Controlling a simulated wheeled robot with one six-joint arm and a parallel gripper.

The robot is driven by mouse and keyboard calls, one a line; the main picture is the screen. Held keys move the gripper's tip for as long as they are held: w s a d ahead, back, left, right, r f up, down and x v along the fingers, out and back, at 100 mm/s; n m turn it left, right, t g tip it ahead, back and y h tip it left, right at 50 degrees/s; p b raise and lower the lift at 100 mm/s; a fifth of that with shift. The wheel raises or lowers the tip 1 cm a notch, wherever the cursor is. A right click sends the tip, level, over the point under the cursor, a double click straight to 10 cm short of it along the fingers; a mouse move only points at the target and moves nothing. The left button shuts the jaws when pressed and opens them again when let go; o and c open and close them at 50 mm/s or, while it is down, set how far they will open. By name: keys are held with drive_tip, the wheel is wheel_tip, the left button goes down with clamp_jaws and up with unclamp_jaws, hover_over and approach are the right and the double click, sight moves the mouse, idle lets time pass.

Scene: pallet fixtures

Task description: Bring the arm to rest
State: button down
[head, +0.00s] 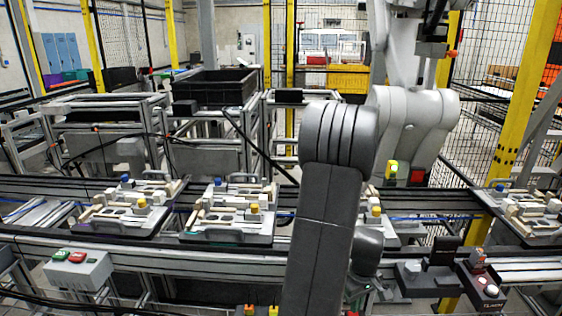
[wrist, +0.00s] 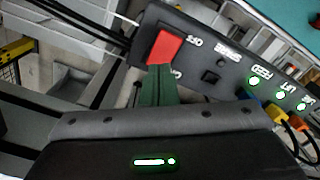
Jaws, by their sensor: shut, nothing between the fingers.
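My gripper (wrist: 160,70) shows in the wrist view with its dark green fingers together and nothing held between them. The fingertips overlap the lower edge of a red rocker switch (wrist: 171,47) on a dark control panel (wrist: 210,60); I cannot tell whether they touch it. My grey arm (head: 330,220) rises through the middle of the head view and bends at its upper joint. My gripper cannot be made out clearly in the head view.
The panel has green-lit buttons (wrist: 281,94) and coloured plugs with cables. Pallet fixtures (head: 235,208) stand on the conveyor rails. A grey box with red and green buttons (head: 78,268) is at left, and a black crate (head: 214,88) behind. A yellow post (head: 515,120) stands at right.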

wheel_tip(320, 180, down, 3)
drive_tip(key=shift+s+f+b, duration=0.1)
drive_tip(key=shift+f+b, duration=0.05)
drive_tip(key=shift+b, duration=0.65)
wheel_tip(320, 180, up, 10)
drive_tip(key=p, duration=0.7)
drive_tip(key=shift+a, duration=0.1)
